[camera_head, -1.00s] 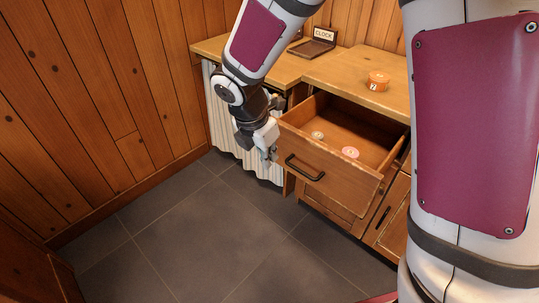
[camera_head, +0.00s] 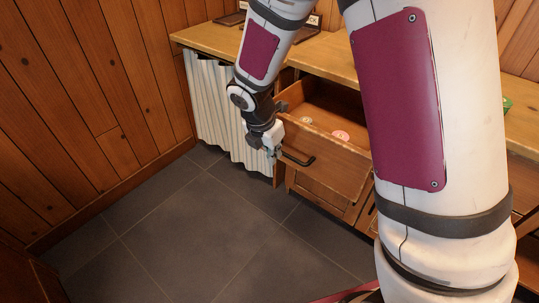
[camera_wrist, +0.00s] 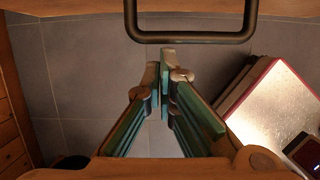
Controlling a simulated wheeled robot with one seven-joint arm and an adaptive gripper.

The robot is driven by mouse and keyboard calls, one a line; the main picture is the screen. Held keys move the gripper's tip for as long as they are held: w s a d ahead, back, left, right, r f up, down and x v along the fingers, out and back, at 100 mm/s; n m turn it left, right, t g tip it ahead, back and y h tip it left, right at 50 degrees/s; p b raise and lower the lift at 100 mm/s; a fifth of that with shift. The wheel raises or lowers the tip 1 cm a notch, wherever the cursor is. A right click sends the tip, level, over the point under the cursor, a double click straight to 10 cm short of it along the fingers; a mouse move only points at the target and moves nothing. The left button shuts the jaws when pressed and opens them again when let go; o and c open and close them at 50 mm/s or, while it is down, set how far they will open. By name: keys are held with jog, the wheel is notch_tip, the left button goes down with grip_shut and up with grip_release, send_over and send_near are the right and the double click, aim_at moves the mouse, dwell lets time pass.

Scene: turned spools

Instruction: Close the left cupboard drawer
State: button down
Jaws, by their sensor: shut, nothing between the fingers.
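The left cupboard drawer (camera_head: 322,155) is wooden and stands pulled out. Its front carries a dark bar handle (camera_head: 298,160). Two small round things lie inside, one pink-topped (camera_head: 341,135) and one pale (camera_head: 306,120). My gripper (camera_head: 275,152) is shut and empty at the left end of the drawer front, close to the handle's left end. In the wrist view the shut fingers (camera_wrist: 166,62) point toward the handle (camera_wrist: 190,37), and the drawer front edge runs along the top. I cannot tell whether the fingers touch the drawer.
A wooden counter (camera_head: 335,57) runs above the drawer. A pale curtain (camera_head: 215,105) hangs left of the cupboard. Grey floor tiles (camera_head: 190,230) are clear in front. Wood-panelled walls (camera_head: 75,110) stand at the left. My upper arm hides the right part of the cupboard.

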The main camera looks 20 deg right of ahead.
jog(key=shift+d, duration=0.1)
jog(key=w+d+p, duration=0.2)
jog(key=w+d, duration=0.3)
jog(key=d, duration=0.2)
jog(key=w+d+p, duration=0.2)
jog(key=w+d, duration=0.3)
jog(key=d, duration=0.1)
jog(key=w+d+p, duration=0.2)
jog(key=w+d, duration=0.3)
jog(key=d, duration=0.2)
jog(key=shift+d, duration=0.3)
jog(key=shift+w+d, duration=0.5)
jog(key=shift+d, duration=0.2)
jog(key=shift+r, duration=0.1)
jog(key=shift+a+p, duration=0.25)
jog(key=shift+p, duration=0.05)
jog(key=s+a+r+p, duration=0.2)
jog(key=s+a+r, duration=0.2)
jog(key=r, duration=0.6)
jog(key=shift+a+r, duration=0.15)
jog(key=shift+a, duration=0.55)
